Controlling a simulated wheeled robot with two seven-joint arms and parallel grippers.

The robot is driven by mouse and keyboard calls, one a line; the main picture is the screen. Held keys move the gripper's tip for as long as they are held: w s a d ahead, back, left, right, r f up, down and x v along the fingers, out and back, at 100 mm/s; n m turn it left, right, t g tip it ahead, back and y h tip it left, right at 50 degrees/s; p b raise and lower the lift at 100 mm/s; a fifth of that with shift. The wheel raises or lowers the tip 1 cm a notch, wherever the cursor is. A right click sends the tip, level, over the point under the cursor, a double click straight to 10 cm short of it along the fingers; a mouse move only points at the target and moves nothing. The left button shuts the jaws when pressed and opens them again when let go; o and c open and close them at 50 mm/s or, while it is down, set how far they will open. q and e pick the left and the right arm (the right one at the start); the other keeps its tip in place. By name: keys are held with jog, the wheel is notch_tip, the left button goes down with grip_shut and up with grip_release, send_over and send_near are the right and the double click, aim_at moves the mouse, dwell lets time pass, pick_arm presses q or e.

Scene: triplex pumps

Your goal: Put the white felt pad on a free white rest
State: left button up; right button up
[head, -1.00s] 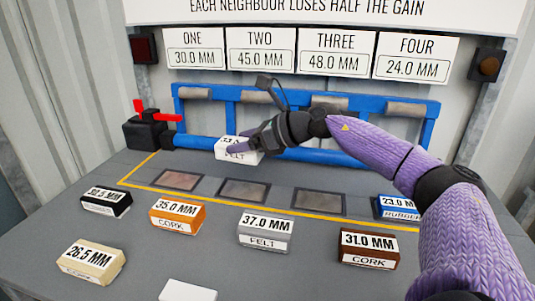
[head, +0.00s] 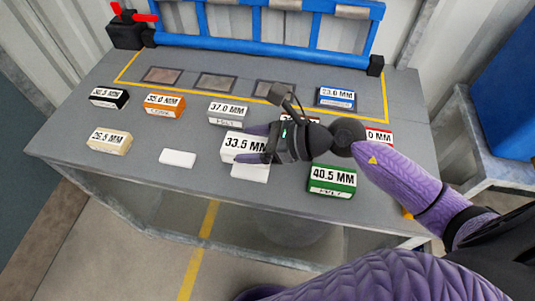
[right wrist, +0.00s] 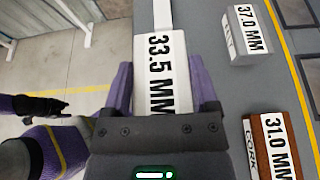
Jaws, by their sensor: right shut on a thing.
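The white felt pad (head: 238,146), labelled 33.5 MM, is between the fingers of my right gripper (head: 246,144), which is shut on it. In the right wrist view the pad (right wrist: 165,70) lies label up between the purple fingers. One white rest (head: 250,173) shows partly from under the pad near the table's front edge; I cannot tell whether they touch. Another white rest (head: 178,159) to its left is bare. My left gripper (right wrist: 45,105) shows small and dark at the left of the right wrist view; its fingers are unclear.
Close around stand a grey 37.0 MM pad (head: 228,114), a green 40.5 MM pad (head: 332,181) and a cream pad (head: 109,140). A brown 31.0 MM cork pad (right wrist: 270,145) is beside my right gripper. The blue frame (head: 260,43) is at the back.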

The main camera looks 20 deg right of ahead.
aim_at(254, 171)
notch_tip(254, 171, down, 6)
jog(key=shift+b, duration=1.1)
jog(key=shift+w+f, duration=0.1)
jog(key=shift+f, duration=0.2)
jog(key=shift+r, duration=0.1)
jog(key=o, duration=1.1)
pick_arm(q)
jog(key=shift+g, duration=0.3)
jog(key=f, duration=0.1)
jog(key=s+a+f, duration=0.1)
jog(key=s+f, duration=0.1)
jog(key=shift+a, duration=0.35)
pick_arm(e)
jog(key=shift+o, duration=0.2)
pick_arm(q)
jog(key=shift+w, duration=0.2)
pick_arm(e)
jog(key=shift+r, duration=0.15)
pick_arm(q)
jog(key=shift+w+d+r+p, duration=0.3)
jog(key=shift+d+r+p, duration=0.2)
jog(key=shift+r+p, duration=0.05)
pick_arm(e)
jog(key=v, duration=1.2)
